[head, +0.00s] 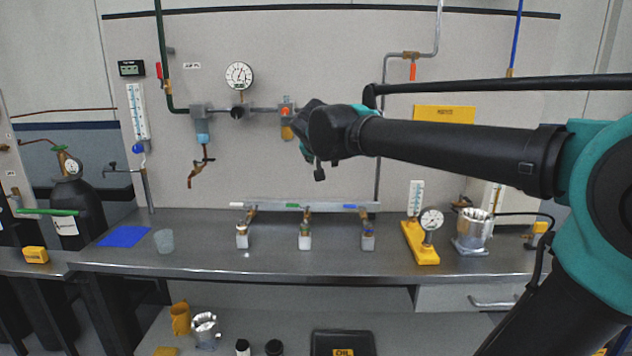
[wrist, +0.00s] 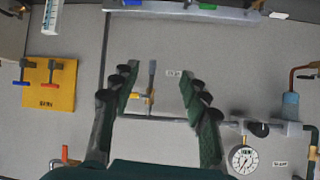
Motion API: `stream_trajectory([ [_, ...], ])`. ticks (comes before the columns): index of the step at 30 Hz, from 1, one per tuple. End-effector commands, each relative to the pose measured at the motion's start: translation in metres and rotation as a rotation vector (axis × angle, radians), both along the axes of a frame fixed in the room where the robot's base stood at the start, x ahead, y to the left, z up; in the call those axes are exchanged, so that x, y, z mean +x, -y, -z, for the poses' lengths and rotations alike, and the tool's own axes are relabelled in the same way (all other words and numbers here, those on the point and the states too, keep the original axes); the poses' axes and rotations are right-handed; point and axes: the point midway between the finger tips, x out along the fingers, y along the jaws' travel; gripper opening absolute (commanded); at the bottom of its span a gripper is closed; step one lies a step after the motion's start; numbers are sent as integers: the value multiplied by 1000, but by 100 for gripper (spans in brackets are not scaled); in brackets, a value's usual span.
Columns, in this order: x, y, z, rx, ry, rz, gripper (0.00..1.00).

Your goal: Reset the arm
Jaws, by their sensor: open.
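My arm (head: 450,150) enters the head view from the right and reaches left across the wall panel, above the bench. My gripper (head: 316,165) is at its far end, small and dark in front of the panel, partly hidden by my wrist. In the wrist view my gripper (wrist: 157,82) shows two dark green fingers spread wide apart. Nothing is between them except the panel and piping in the background. The gripper holds nothing.
The metal bench (head: 200,258) carries a blue mat (head: 124,236), a clear cup (head: 164,241), a yellow gauge stand (head: 419,243) and a metal pot (head: 473,230).

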Motion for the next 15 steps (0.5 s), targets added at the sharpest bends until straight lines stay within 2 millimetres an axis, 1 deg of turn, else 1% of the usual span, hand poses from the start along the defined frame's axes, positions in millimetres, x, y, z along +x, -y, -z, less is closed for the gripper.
stream_trajectory([
  [1,-5,18,22,-14,-32,15,46],
  [2,-8,29,37,-25,-55,21,46],
  [3,-15,44,58,-40,-90,27,46],
  [4,-21,55,75,-50,-117,31,46],
  [5,-28,66,91,-59,-146,33,46],
  [6,-37,80,114,-70,-184,34,46],
  [8,-54,100,146,-82,-241,31,46],
  [9,-67,112,168,-88,-280,26,46],
  [11,-88,129,200,-95,-336,15,46],
  [12,-104,139,221,-96,-374,4,46],
  [14,-129,152,252,-93,-427,-16,46],
  [15,-146,159,271,-91,-460,-34,46],
])
